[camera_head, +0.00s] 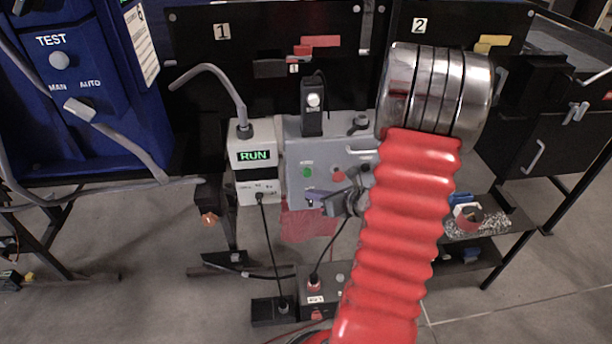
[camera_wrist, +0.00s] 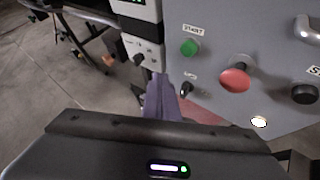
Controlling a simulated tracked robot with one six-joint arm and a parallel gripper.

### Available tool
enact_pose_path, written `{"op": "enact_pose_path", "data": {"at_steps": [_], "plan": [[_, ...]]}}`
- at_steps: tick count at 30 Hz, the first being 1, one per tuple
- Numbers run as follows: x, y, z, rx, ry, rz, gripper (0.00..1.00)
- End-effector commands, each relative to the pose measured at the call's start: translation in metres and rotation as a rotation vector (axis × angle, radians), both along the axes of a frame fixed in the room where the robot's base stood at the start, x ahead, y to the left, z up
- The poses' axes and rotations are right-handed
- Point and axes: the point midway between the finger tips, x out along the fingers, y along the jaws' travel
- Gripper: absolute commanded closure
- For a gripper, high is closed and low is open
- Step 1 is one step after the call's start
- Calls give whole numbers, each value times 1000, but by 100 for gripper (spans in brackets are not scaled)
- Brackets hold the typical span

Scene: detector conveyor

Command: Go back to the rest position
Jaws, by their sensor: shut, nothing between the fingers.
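My gripper (camera_head: 316,198) is shut and empty, in front of the lower part of the grey control box (camera_head: 325,133). My red-sleeved arm hides the box's right side in the head view. In the wrist view my gripper's fingers (camera_wrist: 160,98) show together beyond the dark wrist body, just left of and below the box's face. I cannot tell whether the fingertips touch anything. The box carries a green START button (camera_wrist: 190,47) and a red mushroom button (camera_wrist: 235,80). No marked rest position shows in either view.
A white unit reading RUN (camera_head: 254,155) stands left of the box, with cables hanging below. A blue TEST cabinet (camera_head: 85,85) is at left. Black panels marked 1 (camera_head: 222,31) and 2 (camera_head: 419,24) stand behind. A dark shelf (camera_head: 510,222) is at right. Open floor (camera_head: 150,250) shows at lower left.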

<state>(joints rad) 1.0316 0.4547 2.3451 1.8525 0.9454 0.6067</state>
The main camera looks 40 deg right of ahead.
Motion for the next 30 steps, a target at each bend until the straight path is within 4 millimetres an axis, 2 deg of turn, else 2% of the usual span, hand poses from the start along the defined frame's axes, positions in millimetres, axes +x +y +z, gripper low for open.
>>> {"op": "enact_pose_path", "data": {"at_steps": [24,26,30], "plan": [[0,0,0,-27,-1,15,100],[-1,5,-3,-58,7,55,100],[-12,30,-13,-132,40,208,100]]}}
